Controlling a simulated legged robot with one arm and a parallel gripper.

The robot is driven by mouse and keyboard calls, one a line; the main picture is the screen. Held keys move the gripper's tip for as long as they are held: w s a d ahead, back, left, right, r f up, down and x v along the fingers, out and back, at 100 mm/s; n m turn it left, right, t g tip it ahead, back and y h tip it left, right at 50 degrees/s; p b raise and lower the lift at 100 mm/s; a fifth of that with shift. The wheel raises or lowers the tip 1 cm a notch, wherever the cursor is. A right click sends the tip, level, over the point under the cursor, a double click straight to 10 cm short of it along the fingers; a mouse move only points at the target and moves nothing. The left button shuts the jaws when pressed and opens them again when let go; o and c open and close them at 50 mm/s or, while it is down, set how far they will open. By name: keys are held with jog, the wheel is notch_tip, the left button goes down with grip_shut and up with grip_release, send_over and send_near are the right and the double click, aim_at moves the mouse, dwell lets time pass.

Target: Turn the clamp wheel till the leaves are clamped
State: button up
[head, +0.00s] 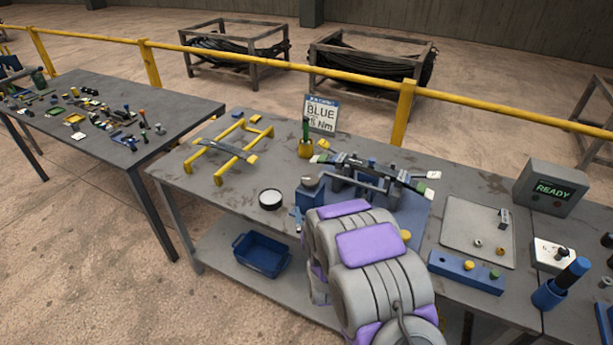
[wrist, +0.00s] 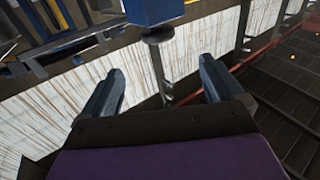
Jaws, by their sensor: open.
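The dark leaves (head: 375,170) lie in a blue-and-black clamp fixture (head: 341,188) on the bench, with pale green pieces near their ends. I cannot clearly make out the clamp wheel in the head view. In the wrist view, a blue block (wrist: 153,11) with a dark round part (wrist: 157,35) under it is ahead of my gripper (wrist: 161,66); I cannot tell if this part is the wheel. My gripper is open, its two fingers apart, with no object seen gripped between them. In the head view my grey and purple arm hides the gripper and part of the fixture.
The bench (head: 225,192) also holds a yellow stand (head: 232,148), a sign reading BLUE (head: 321,113), a round black-rimmed dish (head: 271,199), a grey tray (head: 468,222) and a READY box (head: 551,187). A blue bin (head: 262,255) sits below. A yellow rail (head: 275,72) runs behind.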

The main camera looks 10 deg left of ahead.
aim_at(309, 174)
jog(key=b+x, duration=0.2)
jog(key=x, duration=1.5)
jog(key=shift+d+b, duration=0.1)
jog(key=shift+b, duration=0.3)
jog(key=shift+c, duration=0.2)
jog(key=c, duration=0.9)
